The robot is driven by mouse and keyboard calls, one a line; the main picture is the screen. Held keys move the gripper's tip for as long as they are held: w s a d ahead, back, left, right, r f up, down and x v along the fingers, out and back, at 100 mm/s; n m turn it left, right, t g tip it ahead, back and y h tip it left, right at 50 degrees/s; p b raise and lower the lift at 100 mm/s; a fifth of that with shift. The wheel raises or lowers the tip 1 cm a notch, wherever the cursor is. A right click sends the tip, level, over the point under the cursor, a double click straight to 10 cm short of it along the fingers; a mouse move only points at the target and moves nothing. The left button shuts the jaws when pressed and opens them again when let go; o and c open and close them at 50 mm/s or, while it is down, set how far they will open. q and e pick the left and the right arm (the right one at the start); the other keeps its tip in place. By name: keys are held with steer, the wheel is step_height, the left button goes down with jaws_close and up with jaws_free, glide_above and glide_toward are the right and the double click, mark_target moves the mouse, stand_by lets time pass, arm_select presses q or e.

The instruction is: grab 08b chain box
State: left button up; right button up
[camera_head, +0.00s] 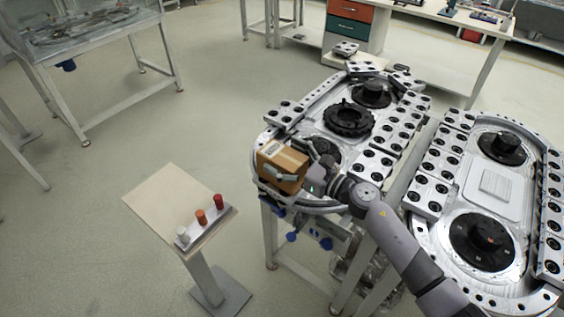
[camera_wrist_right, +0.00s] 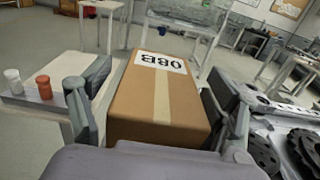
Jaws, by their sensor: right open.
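The chain box is a brown cardboard box (camera_head: 283,160) on the near left end of the left ring track (camera_head: 338,92) in the head view. In the right wrist view the box (camera_wrist_right: 158,110) fills the middle, with a tape strip and a white label reading 08B, upside down. My right gripper (camera_head: 283,172) is at the box. In the wrist view its two fingers (camera_wrist_right: 160,112) stand on either side of the box, open, with a small gap visible at least on the left. What lies under the box is hidden. My left gripper is not in view.
A small stand (camera_head: 165,200) to the left holds white, orange and red cylinders. A second ring track (camera_head: 490,200) lies to the right. Black sprockets (camera_head: 348,118) and bearing blocks sit on the left track behind the box. Open floor lies on the left.

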steer(key=shift+w+a, duration=0.25)
steer(key=shift+a, duration=0.15)
steer(key=shift+d, duration=0.1)
steer(key=shift+c, duration=0.7)
steer(key=c, duration=1.6)
steer(key=shift+w+r, duration=0.1)
steer(key=shift+r, duration=0.05)
steer(key=shift+c, duration=0.4)
